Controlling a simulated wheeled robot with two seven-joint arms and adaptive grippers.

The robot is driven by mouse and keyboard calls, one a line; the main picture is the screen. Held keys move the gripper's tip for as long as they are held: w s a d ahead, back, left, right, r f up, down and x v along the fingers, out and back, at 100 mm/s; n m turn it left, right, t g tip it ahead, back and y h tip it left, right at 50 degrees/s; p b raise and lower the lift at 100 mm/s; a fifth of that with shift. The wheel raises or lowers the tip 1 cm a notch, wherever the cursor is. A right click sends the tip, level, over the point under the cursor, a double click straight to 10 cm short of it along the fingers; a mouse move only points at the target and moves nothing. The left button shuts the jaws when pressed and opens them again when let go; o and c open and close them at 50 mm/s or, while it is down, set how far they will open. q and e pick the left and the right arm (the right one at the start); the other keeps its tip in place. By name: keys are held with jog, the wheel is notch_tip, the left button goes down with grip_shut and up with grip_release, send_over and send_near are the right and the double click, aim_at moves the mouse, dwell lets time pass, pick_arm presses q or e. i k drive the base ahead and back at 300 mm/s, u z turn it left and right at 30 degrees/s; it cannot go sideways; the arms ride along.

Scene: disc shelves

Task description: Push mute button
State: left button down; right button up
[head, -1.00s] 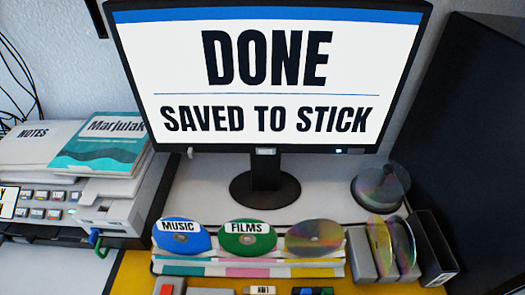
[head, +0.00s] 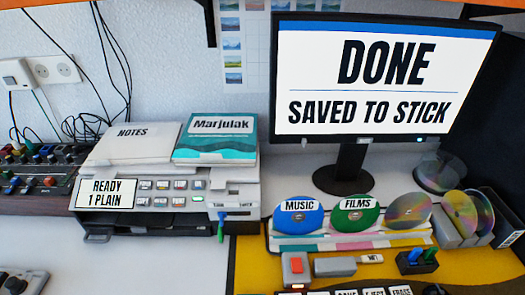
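No button with a readable mute label shows in the head view. A dark mixer-like box (head: 40,182) with several coloured knobs or buttons stands at the far left; its markings are too small to read. A grey block with a red top (head: 296,264) lies on the yellow mat, below the disc rack. Part of a grey device with dark knobs (head: 22,281) shows at the bottom left corner. Neither of my grippers is in view.
A printer (head: 170,212) carries papers and a booklet. A monitor (head: 385,75) reads DONE, SAVED TO STICK. A disc rack (head: 350,245) and a cut-off row of labelled keys (head: 375,292) are at right. White desk (head: 140,262) is clear below the printer.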

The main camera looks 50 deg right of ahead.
aim_at(360, 140)
jog(key=u, duration=0.45)
jog(key=k, duration=0.6)
jog(key=z, duration=1.95)
jog(key=i, duration=0.1)
jog(key=u, duration=0.3)
